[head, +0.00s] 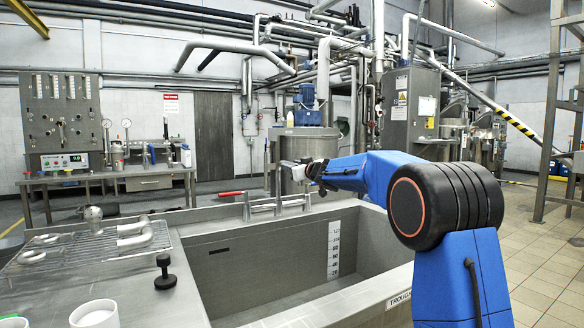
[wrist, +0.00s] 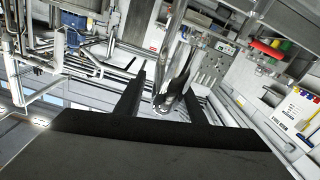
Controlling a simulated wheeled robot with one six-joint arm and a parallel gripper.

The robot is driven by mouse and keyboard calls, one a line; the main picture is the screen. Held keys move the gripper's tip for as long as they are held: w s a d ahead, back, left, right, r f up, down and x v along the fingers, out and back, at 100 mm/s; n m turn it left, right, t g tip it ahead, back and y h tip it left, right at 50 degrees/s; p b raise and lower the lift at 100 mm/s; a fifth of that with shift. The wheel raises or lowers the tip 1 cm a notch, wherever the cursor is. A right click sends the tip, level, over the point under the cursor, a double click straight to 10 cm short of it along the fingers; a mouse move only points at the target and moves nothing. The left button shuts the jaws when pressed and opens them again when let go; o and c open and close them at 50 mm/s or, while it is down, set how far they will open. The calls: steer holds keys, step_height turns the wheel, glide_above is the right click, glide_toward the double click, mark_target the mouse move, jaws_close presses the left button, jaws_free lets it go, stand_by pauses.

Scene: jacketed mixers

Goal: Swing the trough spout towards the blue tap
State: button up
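The trough (head: 250,240) is a steel basin with fittings on its back rim. A steel pipe that looks like the spout (head: 267,165) rises there, left of my gripper. A red tap lever (head: 230,194) points left; it also shows at upper right in the wrist view (wrist: 267,48). I cannot make out the blue tap; my arm covers part of the back rim. My gripper (head: 300,168) is above the back rim. In the wrist view its dark fingers (wrist: 163,84) are apart, with a bright steel pipe end (wrist: 162,101) seen between them. I cannot tell whether they touch it.
A wire rack (head: 95,245) with white pipe fittings lies on the left drainer. A black knob (head: 165,272) and a white cup (head: 95,314) stand nearer. A steel vessel with a blue motor (head: 306,105) stands behind. The basin is empty, and tiled floor is clear at right.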

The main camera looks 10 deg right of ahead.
jaws_close()
steer(key=shift+d, duration=0.2)
steer(key=w+d+n+g+y, duration=0.5)
steer(key=n+g+y, duration=0.3)
steer(key=y, duration=0.2)
steer(key=shift+w+d+n, duration=0.4)
steer(key=shift+d, duration=0.4)
steer(key=shift+w+g, duration=0.1)
steer(key=shift+g, duration=0.3)
jaws_free()
